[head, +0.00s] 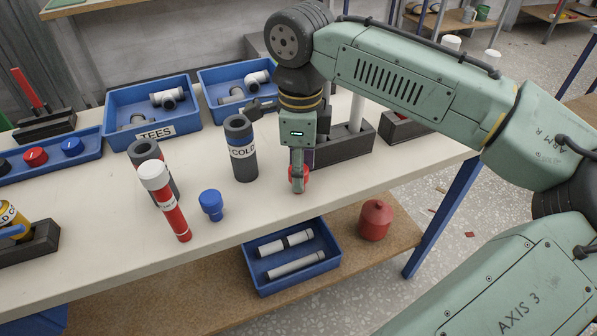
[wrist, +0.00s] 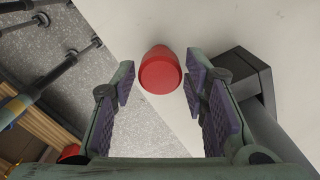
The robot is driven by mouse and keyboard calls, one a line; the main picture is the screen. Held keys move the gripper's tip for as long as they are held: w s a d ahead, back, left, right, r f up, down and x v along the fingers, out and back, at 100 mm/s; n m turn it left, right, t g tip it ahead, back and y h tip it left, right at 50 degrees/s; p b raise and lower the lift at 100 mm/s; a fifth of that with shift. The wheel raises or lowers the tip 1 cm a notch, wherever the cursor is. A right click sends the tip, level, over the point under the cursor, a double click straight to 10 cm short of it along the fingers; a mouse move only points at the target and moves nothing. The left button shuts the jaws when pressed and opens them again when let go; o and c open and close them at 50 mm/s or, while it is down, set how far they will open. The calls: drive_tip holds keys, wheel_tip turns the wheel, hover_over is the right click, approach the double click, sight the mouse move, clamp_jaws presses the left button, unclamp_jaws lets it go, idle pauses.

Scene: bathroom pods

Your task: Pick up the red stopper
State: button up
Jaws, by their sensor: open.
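The red stopper (wrist: 160,71) shows in the wrist view between the fingers of my gripper (wrist: 161,84), near their tips, with visible gaps on both sides. My gripper is open, and nothing is held. In the head view, my gripper (head: 298,184) points down at the white tabletop near its front edge. The red stopper (head: 306,178) is mostly hidden behind the fingers there. It sits on the table, to the right of a blue stopper (head: 211,204).
A dark block (head: 345,146) stands close behind my gripper and shows to the right in the wrist view. A red container (head: 375,220) is on the lower shelf.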

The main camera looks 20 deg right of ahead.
drive_tip(key=shift+f, duration=0.85)
drive_tip(key=shift+c, duration=0.2)
drive_tip(key=c, duration=0.8)
